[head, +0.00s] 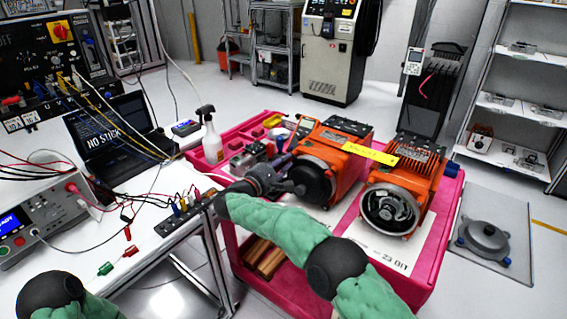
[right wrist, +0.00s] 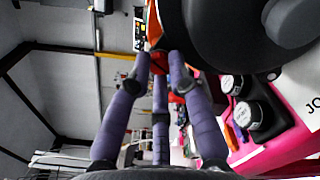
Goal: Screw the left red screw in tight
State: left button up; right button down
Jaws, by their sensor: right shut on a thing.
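Two orange motors stand on the pink cart: the left motor (head: 345,143) has a black round front cover, and the right motor (head: 412,170) shows an open round front. My right gripper (head: 292,137) reaches along the left side of the left motor, its purple fingers pointing away from me. In the right wrist view, the fingers of the right gripper (right wrist: 159,62) close together on a small red part (right wrist: 158,68), seemingly the left red screw, mostly hidden between the tips. How deep it sits cannot be seen. My left gripper is out of view; only its arm shows at lower left.
The pink cart (head: 449,246) also carries a yellow strip (head: 370,153) across the motors, a white spray bottle (head: 211,138) and small parts. A workbench with a laptop (head: 112,133) and wires stands left. A round grey part (head: 484,238) lies on a floor mat at right.

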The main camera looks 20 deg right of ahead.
jog(key=shift+a+f+m, duration=0.1)
jog(key=shift+f+m, duration=0.05)
jog(key=shift+m, duration=0.7)
jog(key=shift+f+m, duration=0.1)
jog(key=shift+m, duration=0.75)
jog(key=shift+f+m, duration=0.1)
jog(key=shift+m, duration=0.3)
jog(key=c, duration=1.3)
grip_release()
jog(key=shift+o, duration=0.9)
jog(key=shift+a, duration=0.1)
jog(key=shift+r, duration=0.2)
jog(key=v, duration=1.2)
jog(key=shift+s, duration=0.1)
